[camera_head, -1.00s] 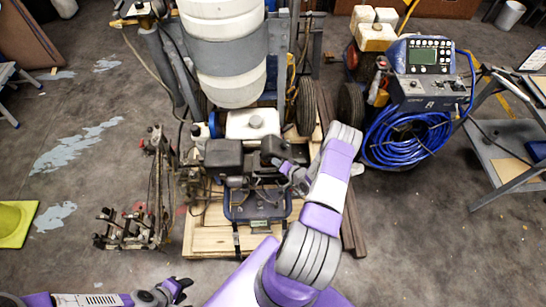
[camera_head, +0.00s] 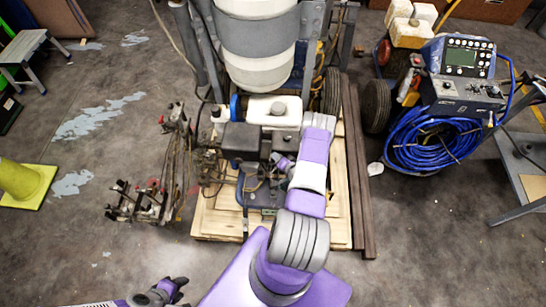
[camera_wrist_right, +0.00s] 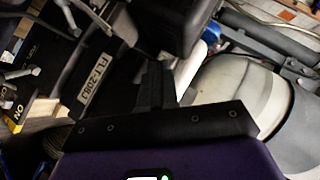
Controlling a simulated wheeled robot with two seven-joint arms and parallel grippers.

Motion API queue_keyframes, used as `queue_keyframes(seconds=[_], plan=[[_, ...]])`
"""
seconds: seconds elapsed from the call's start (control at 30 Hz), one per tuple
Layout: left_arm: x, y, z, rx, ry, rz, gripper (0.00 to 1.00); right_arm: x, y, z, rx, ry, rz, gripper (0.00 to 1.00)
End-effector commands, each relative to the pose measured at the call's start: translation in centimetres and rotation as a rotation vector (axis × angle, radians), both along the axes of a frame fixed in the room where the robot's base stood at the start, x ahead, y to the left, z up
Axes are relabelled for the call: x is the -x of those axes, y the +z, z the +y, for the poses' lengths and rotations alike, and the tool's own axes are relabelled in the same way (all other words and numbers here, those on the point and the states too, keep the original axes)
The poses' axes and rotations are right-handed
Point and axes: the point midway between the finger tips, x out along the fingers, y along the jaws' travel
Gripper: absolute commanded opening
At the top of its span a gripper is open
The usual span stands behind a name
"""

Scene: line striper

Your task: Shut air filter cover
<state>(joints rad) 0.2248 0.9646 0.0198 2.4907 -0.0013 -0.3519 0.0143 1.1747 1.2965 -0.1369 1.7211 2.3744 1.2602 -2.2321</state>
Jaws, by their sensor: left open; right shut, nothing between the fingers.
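The line striper's engine has a dark box (camera_head: 241,137) beside the white fuel tank (camera_head: 274,110) in the head view. I cannot tell for sure which dark part is the air filter cover, or whether it is open. My right gripper (camera_head: 281,163) is shut and empty, low at the engine just right of the dark box; my forearm partly hides this area. In the right wrist view, the shut fingers (camera_wrist_right: 155,88) point toward a dark housing (camera_wrist_right: 165,25), with a labelled plate (camera_wrist_right: 98,85) to the left. My left gripper (camera_head: 172,290) is open and empty at the bottom, away from the machine.
The striper stands on a wooden pallet (camera_head: 215,222), with its large white tank (camera_head: 257,45) above the engine. A metal bracket assembly (camera_head: 150,200) is to the left. A blue hose coil (camera_head: 432,148) and cart are to the right.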

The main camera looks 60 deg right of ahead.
Motion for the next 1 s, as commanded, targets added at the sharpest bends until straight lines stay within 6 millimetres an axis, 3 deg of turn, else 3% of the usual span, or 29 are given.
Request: queue_keyframes(seconds=[0.67,0.83,1.0], plan=[[0.0,-0.1,0.0,0.000,0.000,0.000,0.43,0.1,-0.1,0.0,0.000,-0.005,0.000,0.00],[0.0,1.1,0.0,0.000,0.000,0.000,0.43,0.1,1.4,0.0,0.001,-0.003,0.000,0.00],[0.0,3.3,0.0,0.000,0.000,0.000,0.43,0.0,4.2,0.0,0.000,-0.001,-0.001,0.00]])
